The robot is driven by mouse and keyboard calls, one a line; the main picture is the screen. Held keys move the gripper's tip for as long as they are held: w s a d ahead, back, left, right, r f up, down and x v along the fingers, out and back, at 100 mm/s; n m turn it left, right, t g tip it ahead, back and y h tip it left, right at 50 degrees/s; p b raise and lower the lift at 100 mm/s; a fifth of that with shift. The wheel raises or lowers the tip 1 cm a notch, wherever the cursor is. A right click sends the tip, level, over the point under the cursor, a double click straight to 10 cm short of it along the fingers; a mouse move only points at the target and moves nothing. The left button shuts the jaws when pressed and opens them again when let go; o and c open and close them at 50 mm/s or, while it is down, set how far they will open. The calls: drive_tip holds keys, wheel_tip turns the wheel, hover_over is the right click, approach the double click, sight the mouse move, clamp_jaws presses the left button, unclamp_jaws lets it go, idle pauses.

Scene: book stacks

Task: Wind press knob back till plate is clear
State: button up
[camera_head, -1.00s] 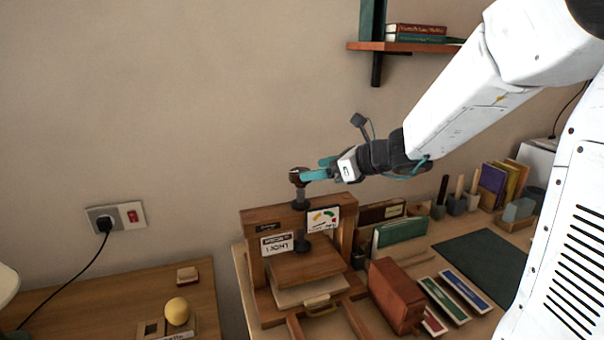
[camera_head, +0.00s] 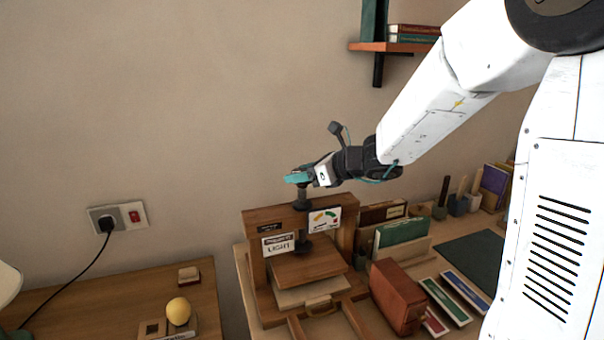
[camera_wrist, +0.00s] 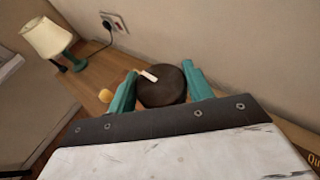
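The dark round press knob (camera_wrist: 161,86) sits between my gripper's two teal fingers in the wrist view. The fingers of my gripper (camera_head: 299,176) are shut on its sides, with little or no gap showing. In the head view they hide most of the knob. Below is the black screw (camera_head: 302,200) of the wooden press (camera_head: 345,234). Its wooden plate (camera_head: 312,262) lies low, over a pale layer (camera_head: 300,293); any gap between them is too small to tell.
A red-brown box (camera_head: 397,295) and a green book in a holder (camera_head: 402,232) stand right of the press. A wall shelf (camera_head: 392,47) is above. The left table (camera_head: 110,300) holds a yellow ball (camera_head: 178,310).

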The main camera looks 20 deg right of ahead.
drive_tip(key=n+g+y, duration=0.2)
drive_tip(key=n+g, duration=0.1)
drive_tip(key=shift+n+y, duration=0.4)
drive_tip(key=shift+f+n+g+y, duration=0.15)
drive_tip(key=shift+n+g+y, duration=0.65)
drive_tip(key=shift+n+g, duration=1.35)
drive_tip(key=shift+s+g, duration=0.1)
drive_tip(key=shift+g, duration=0.45)
drive_tip(key=o, duration=1)
drive_tip(key=shift+f, duration=0.1)
drive_tip(key=shift+c, duration=0.2)
